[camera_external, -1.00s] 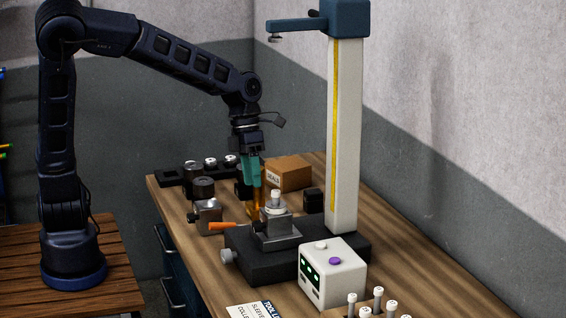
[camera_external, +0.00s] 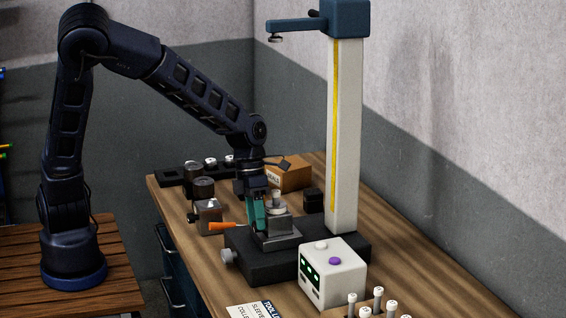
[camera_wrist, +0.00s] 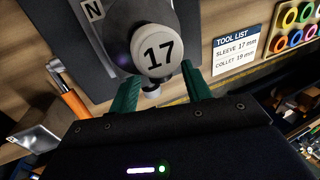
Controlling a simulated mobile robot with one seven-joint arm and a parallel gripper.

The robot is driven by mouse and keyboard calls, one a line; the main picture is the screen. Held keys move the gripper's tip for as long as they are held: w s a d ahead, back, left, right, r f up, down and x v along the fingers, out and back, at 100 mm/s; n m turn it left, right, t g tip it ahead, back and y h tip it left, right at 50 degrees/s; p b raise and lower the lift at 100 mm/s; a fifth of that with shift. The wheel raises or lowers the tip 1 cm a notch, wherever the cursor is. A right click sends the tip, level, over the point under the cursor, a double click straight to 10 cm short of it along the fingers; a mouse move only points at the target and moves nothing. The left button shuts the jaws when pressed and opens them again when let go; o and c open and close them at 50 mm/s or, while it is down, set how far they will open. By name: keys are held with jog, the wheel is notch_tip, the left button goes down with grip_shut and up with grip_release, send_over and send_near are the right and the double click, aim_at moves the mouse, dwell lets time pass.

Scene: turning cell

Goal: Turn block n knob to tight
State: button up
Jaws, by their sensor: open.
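Block N is a grey block on a black base in the external view (camera_external: 279,229); its N tag (camera_wrist: 92,10) shows in the wrist view. A white round cap marked 17 (camera_wrist: 157,54) stands on it, also seen from the side (camera_external: 276,198). A small pale knob-like piece (camera_wrist: 152,91) shows partly under the cap, between my fingers; I cannot tell its setting. My gripper (camera_external: 257,222) is low at the block's left side with teal fingers. In the wrist view it is open (camera_wrist: 160,78), with no visible grip on anything.
An orange handle (camera_external: 221,226) sticks out left of the block. A tall white column (camera_external: 343,140) stands behind it, and a white box with a purple button (camera_external: 333,276) is in front. A cardboard box (camera_external: 290,174) and dark holders are behind. A tool list (camera_wrist: 236,50) lies on the bench.

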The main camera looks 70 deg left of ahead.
jog(key=shift+f, duration=0.25)
jog(key=shift+c, duration=0.5)
jog(key=c, duration=0.9)
jog(key=shift+d+y, duration=0.2)
jog(key=shift+y, duration=0.3)
jog(key=shift+d+y, duration=0.2)
jog(key=shift+y, duration=0.95)
jog(key=shift+d+y, duration=0.15)
jog(key=shift+y, duration=1.3)
jog(key=o, duration=1)
